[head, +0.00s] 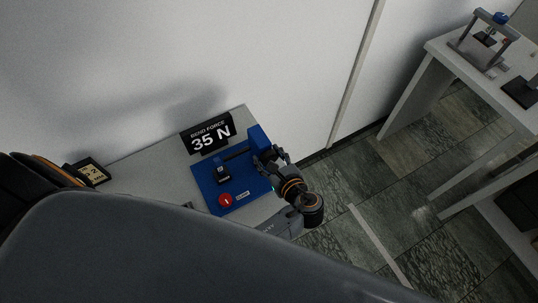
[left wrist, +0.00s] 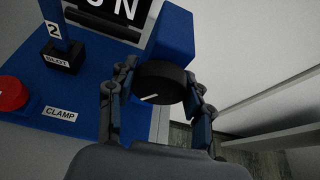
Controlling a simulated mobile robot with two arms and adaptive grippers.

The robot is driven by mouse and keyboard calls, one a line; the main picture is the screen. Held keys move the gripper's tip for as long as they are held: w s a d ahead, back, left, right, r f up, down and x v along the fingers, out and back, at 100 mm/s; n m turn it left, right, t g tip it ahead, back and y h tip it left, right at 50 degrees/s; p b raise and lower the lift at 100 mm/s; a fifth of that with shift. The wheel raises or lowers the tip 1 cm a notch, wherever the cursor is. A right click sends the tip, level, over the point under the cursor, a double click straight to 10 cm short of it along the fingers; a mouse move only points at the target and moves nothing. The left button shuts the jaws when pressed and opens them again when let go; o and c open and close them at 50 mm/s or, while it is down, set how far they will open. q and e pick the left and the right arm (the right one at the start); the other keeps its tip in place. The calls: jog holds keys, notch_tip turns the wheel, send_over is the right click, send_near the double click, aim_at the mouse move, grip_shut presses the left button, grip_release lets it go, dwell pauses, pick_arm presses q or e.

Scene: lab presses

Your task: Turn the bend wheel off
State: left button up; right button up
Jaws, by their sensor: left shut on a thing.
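The bend wheel (left wrist: 162,80) is a black round knob with a white mark, on the right side of the blue press (head: 210,181). My left gripper (head: 269,160) is at this wheel, with its fingers on either side of it; in the left wrist view the gripper (left wrist: 160,92) is shut on the wheel. In the head view the fingers mostly hide the wheel. The black display (head: 208,134) reads "BEND FORCE 35 N". My right gripper does not show.
Another table (head: 447,62) with equipment stands at right, across open floor.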

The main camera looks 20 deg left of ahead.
aim_at(268, 152)
pick_arm(q)
jog(key=shift+a, duration=0.1)
dwell(0.3)
jog(key=o, duration=1.2)
jog(key=shift+w, duration=0.1)
notch_tip(268, 152, up, 10)
jog(key=shift+f, duration=0.1)
